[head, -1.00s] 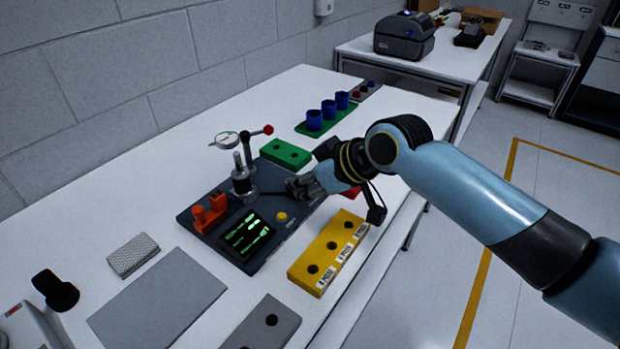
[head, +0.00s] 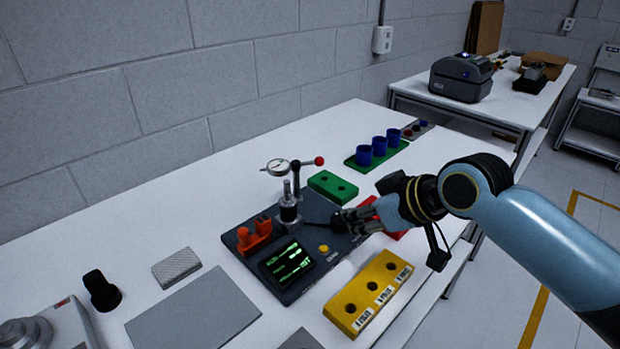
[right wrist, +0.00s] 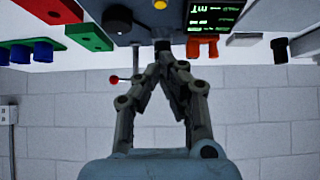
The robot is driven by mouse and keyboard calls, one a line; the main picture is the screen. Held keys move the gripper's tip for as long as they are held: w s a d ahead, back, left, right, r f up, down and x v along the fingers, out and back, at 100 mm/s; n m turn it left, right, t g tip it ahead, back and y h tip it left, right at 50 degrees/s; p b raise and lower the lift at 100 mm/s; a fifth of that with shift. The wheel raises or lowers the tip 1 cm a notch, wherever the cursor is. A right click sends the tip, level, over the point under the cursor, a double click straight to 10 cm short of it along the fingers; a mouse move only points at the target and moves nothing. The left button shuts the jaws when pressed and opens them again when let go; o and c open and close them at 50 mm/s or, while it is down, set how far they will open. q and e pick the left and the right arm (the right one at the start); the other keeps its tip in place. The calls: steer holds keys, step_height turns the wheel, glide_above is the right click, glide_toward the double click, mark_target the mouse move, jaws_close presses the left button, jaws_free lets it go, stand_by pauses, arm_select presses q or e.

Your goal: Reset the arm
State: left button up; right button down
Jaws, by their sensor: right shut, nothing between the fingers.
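My right gripper (head: 347,222) is shut and empty. It is over the right edge of the dark test fixture (head: 262,270), beside a dark round knob or lever end (head: 337,222). In the right wrist view the closed fingertips (right wrist: 163,50) point at the fixture. Whether they touch it, I cannot tell. My left gripper is not in view.
A yellow block (head: 369,292) with labelled holes lies at the front right. A green block (head: 333,186), a red block (head: 391,222) and blue cups (head: 379,146) are behind. A grey mat (head: 193,311) lies front left. A printer (head: 462,78) stands on another table.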

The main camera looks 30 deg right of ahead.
steer(key=s+r+m+g+h, duration=0.25)
steer(key=s+g+h, duration=0.2)
steer(key=s, duration=1.65)
step_height(320, 180, down, 35)
steer(key=s+d+g+b, duration=0.1)
steer(key=d+g+b, duration=0.1)
steer(key=b, duration=0.8)
steer(key=s+f+b, duration=0.4)
steer(key=s+f, duration=0.6)
steer(key=f, duration=0.3)
steer(key=s+d+f+g+b, duration=0.1)
steer(key=s+f+b, duration=0.3)
steer(key=s+f, duration=0.5)
step_height(320, 180, down, 5)
steer(key=shift+s+d+r+m+y, duration=0.1)
steer(key=shift+s+d+m+y, duration=0.05)
steer(key=shift+s+m+y, duration=0.25)
steer(key=c, duration=2.1)
jaws_free()
steer(key=shift+b, duration=0.3)
